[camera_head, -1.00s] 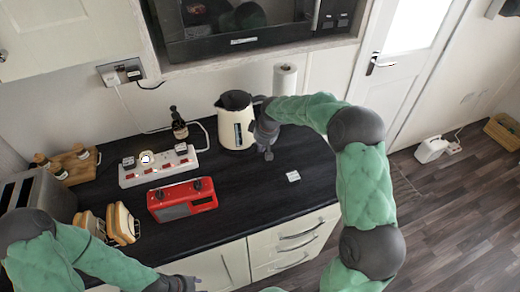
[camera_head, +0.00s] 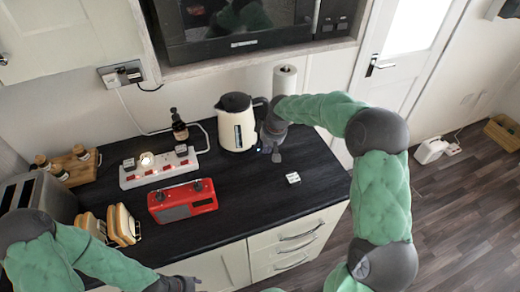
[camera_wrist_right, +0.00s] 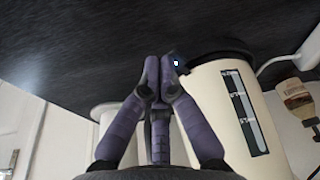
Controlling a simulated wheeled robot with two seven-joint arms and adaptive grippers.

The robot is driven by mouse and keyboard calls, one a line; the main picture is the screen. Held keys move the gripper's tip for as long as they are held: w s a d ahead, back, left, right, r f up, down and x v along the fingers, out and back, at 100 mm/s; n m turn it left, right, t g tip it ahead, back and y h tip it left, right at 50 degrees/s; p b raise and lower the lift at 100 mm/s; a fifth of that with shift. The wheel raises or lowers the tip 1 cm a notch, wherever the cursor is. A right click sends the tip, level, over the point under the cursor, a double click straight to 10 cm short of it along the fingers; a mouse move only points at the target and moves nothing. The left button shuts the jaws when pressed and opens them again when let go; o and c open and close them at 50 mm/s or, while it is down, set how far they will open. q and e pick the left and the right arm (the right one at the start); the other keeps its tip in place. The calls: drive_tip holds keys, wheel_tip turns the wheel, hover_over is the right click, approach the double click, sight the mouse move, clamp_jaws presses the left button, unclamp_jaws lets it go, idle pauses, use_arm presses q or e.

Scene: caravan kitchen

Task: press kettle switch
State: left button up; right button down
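The cream kettle (camera_head: 237,131) with a black lid and handle stands upright at the back of the dark counter. My right gripper (camera_head: 277,155) is just right of the kettle's base. In the wrist view its purple fingers (camera_wrist_right: 160,75) are drawn together, empty, with the tips beside the switch; I cannot tell whether they touch it. My left gripper (camera_head: 188,284) is at the bottom edge, its fingers unclear.
A paper roll (camera_head: 285,80) stands behind my right arm. A small white block (camera_head: 293,178) lies on the counter, with bare counter around it.

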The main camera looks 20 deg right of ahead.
drive_tip(key=v, duration=0.9)
drive_tip(key=shift+r, duration=0.35)
drive_tip(key=shift+s, duration=0.1)
